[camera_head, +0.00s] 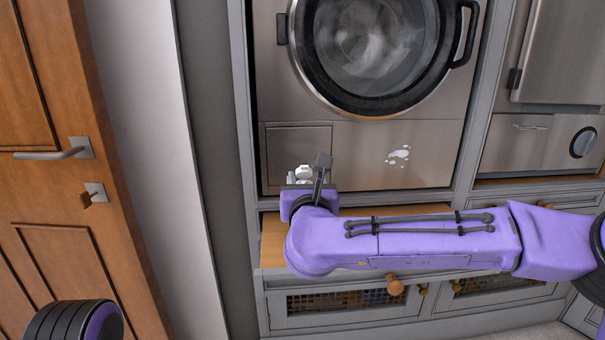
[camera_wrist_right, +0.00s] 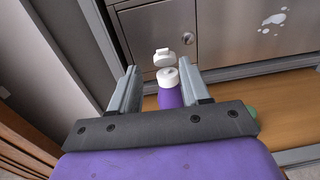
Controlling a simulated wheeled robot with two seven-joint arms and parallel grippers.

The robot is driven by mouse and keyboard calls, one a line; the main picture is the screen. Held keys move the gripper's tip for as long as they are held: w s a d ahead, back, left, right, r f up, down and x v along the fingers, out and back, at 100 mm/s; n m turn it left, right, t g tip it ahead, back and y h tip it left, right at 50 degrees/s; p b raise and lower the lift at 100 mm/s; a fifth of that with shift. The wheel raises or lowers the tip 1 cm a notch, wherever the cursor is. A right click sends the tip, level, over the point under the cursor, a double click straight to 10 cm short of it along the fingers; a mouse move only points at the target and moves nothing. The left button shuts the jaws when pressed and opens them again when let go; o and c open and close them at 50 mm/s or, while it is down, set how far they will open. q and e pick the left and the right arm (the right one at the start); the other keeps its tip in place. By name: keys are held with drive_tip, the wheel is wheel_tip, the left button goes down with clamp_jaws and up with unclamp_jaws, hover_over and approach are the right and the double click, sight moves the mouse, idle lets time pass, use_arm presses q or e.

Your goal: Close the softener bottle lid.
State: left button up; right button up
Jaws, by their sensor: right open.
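The softener bottle (camera_wrist_right: 170,98) has a purple body and a white top, and it shows in the right wrist view between my right gripper's fingers. Its white lid (camera_wrist_right: 164,58) stands open, tilted up on the far side of the white neck. In the head view only the white lid (camera_head: 304,172) shows; my right arm hides the body. My right gripper (camera_wrist_right: 158,68) is open, with one finger on each side of the bottle and visible gaps to the white top. It also shows in the head view (camera_head: 307,168). My left gripper is out of view.
The bottle is by a wooden shelf (camera_wrist_right: 240,92) in front of the washing machine (camera_head: 372,150), whose round door (camera_head: 375,50) is shut. A green thing (camera_wrist_right: 252,110) shows partly behind my right gripper. A wooden door (camera_head: 60,190) is at the left.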

sight(305, 166)
drive_tip(key=w, duration=0.6)
drive_tip(key=w+p, duration=0.1)
drive_tip(key=w, duration=0.2)
drive_tip(key=shift+w+d+f, duration=0.1)
drive_tip(key=shift+d, duration=0.2)
